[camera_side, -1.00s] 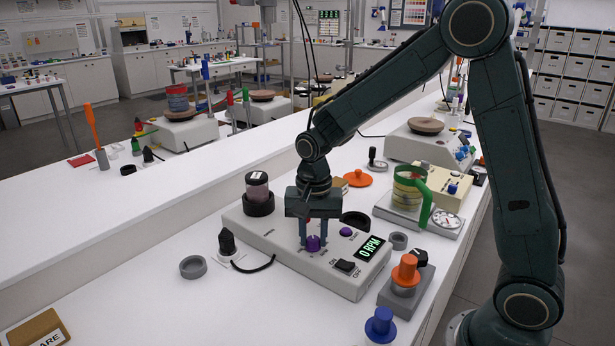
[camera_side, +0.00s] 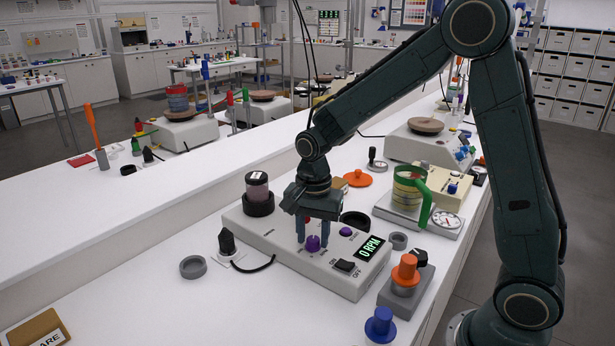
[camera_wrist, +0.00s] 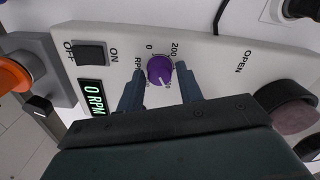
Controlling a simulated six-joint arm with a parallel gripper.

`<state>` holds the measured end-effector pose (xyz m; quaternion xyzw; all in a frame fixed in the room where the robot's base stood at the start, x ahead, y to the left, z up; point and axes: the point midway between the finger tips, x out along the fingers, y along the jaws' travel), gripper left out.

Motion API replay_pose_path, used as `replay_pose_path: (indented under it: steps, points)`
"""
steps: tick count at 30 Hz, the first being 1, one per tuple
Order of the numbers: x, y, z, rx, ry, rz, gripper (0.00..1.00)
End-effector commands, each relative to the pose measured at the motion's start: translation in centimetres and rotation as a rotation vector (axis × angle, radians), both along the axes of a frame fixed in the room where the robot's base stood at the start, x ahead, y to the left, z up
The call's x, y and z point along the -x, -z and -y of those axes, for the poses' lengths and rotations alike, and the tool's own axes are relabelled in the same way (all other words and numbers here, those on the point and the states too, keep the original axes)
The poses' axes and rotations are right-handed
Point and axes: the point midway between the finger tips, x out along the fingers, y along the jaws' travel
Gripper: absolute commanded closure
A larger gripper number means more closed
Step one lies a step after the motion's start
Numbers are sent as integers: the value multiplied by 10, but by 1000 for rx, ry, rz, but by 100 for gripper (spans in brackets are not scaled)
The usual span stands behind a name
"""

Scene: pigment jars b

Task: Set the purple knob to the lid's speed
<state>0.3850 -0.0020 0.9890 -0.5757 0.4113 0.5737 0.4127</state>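The purple knob (camera_side: 313,243) sits on the front part of the pale stirrer box (camera_side: 262,238), between printed numbers including 0 and 200. It also shows in the wrist view (camera_wrist: 160,70), with a small pale mark near its lower edge. My gripper (camera_wrist: 161,77) points down over the knob, one finger on each side. The fingers look slightly apart from it, so it seems open. The display (camera_side: 370,248) reads 0 RPM. A jar (camera_side: 257,185) with dark pinkish contents stands in a black ring at the box's back left. Its lid has a white label, too small to read.
The ON/OFF rocker switch (camera_side: 345,266) lies beside the display. An orange-capped piece (camera_side: 405,272) stands on a grey block at right. A black plug and cable (camera_side: 228,245) are at left.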

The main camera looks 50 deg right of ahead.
Motion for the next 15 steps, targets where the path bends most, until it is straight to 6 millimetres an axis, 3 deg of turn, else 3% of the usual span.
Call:
replay_pose_path:
  steps: [15]
  points:
    - [0,-3,0,0,-1,-2,51]
